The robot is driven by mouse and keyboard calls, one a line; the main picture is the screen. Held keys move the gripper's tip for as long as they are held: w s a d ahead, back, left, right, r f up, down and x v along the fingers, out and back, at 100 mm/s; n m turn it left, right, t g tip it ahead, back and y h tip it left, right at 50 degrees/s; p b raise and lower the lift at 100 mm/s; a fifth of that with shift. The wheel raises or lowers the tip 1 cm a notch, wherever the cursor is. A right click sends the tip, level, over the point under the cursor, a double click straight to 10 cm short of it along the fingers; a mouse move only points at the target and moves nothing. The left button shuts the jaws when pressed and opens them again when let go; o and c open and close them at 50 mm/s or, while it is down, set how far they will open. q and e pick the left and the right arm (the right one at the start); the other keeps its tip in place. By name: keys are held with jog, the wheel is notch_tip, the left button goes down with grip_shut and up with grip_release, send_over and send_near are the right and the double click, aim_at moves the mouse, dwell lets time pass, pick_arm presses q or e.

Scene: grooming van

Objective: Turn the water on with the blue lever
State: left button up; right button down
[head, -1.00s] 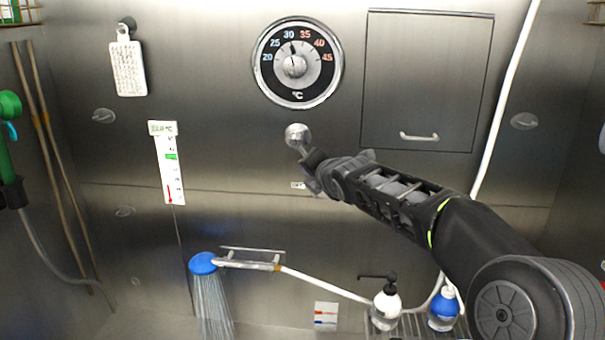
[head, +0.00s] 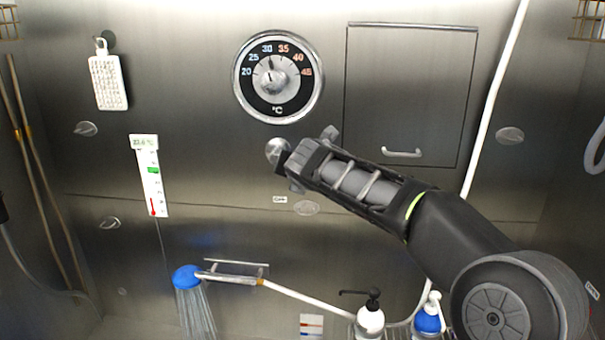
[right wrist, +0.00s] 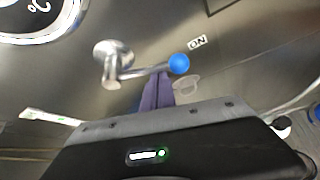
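The lever is on the steel wall below the temperature dial. Its round metal hub (head: 278,150) shows in the head view, while my right gripper hides the handle. In the right wrist view the lever (right wrist: 112,62) has a metal rod ending in a blue ball (right wrist: 178,63), which points toward the "ON" label (right wrist: 197,41). My right gripper (right wrist: 157,78) has its purple fingers together, their tips at the rod near the ball; I cannot tell if they touch it. Water streams from the blue shower head (head: 187,277). My left gripper is not in view.
The temperature dial (head: 278,77) is above the lever, and a cabinet door (head: 411,95) is to its right. A thermometer (head: 150,178) hangs at left. A white pump bottle (head: 370,322) and a blue one (head: 428,318) stand below my right arm.

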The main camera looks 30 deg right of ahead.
jog(key=shift+s+d+r, duration=0.1)
jog(key=shift+d+r, duration=0.1)
jog(key=shift+r, duration=0.1)
dwell(0.5)
notch_tip(320, 180, down, 4)
jog(key=a+b, duration=0.1)
jog(key=b, duration=0.2)
jog(key=b+v, duration=0.1)
jog(key=v, duration=0.9)
jog(key=shift+a+r, duration=0.15)
jog(key=shift+a, duration=0.2)
